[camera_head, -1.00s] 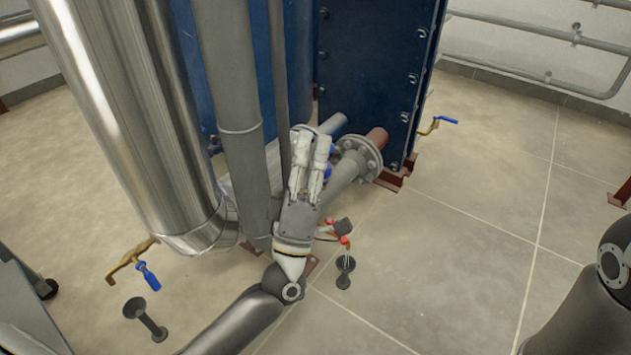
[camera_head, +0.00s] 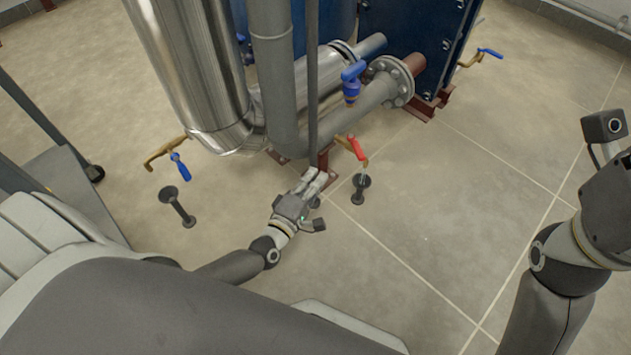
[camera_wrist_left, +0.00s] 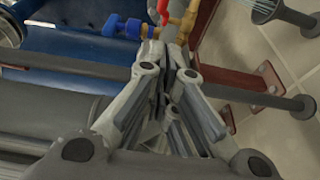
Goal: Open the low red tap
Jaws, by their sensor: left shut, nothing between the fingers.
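The low red tap (camera_head: 357,148) has a red handle on a brass body, low at the foot of the grey pipes, above a small dark floor drain (camera_head: 361,183). My left gripper (camera_head: 318,176) is shut and empty, low down just left of the tap and apart from it in the head view. In the left wrist view the closed fingers (camera_wrist_left: 172,62) point up the picture toward brass and red parts (camera_wrist_left: 155,22) at the top edge. My right arm is at the right edge of the head view; its fingers do not show.
Grey vertical pipes (camera_head: 277,75) and a red-brown support foot (camera_head: 322,160) stand close by the left gripper. A blue-handled valve (camera_head: 352,80) sits above the tap. Another blue-handled brass tap (camera_head: 178,160) is at left. Tiled floor to the right is clear.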

